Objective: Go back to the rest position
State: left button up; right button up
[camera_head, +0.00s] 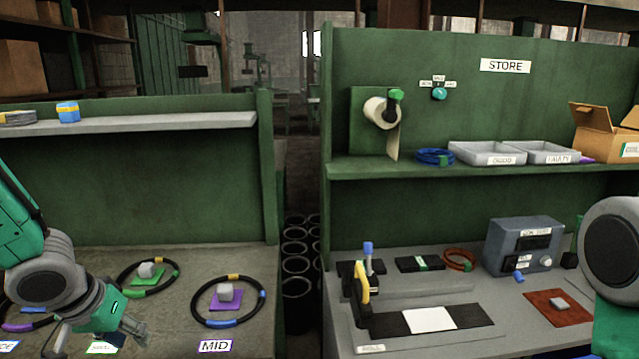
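My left arm comes in from the left edge, and its gripper (138,332) hangs low over the front of the left bench, by the small label. Its fingers are small and seen at an angle, so I cannot tell if they are open or shut. No held thing shows at them. My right arm (612,260) shows only as a grey joint and green link at the right edge. Its gripper is outside the picture.
Rings lie on the left bench, one around a purple pad (226,302) with a grey block. The right bench holds a yellow-handled tool (362,284), a grey box (522,246) and a red mat (540,314). A dark gap with black cylinders (297,264) separates the benches.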

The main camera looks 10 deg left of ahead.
pick_arm(q)
jog(key=s+d+f+m+g+b, duration=0.1)
jog(key=s+d+f+b, duration=0.2)
jog(key=s+f, duration=0.4)
jog(key=s+d+f+m+g+b, duration=0.1)
jog(key=s+d+f+b, duration=0.2)
jog(key=f, duration=1.4)
jog(key=s+d+f+g+b, duration=0.1)
jog(key=s+d+f+b, duration=0.2)
jog(key=s+f+b, duration=0.4)
jog(key=s+f, duration=0.4)
jog(key=f, duration=0.1)
jog(key=shift+s+f+m+g+y, duration=0.2)
jog(key=shift+f+m+g+y, duration=0.1)
jog(key=shift+f+m+g, duration=0.1)
pick_arm(e)
notch_tip(320, 180, down, 13)
jog(key=shift+w+a+f, duration=0.15)
jog(key=shift+w+a, duration=0.2)
jog(key=shift+a, duration=0.05)
pick_arm(q)
jog(key=shift+d+r, duration=0.1)
jog(key=shift+d, duration=0.2)
pick_arm(e)
jog(key=shift+d+f, duration=0.1)
jog(key=shift+d, duration=0.15)
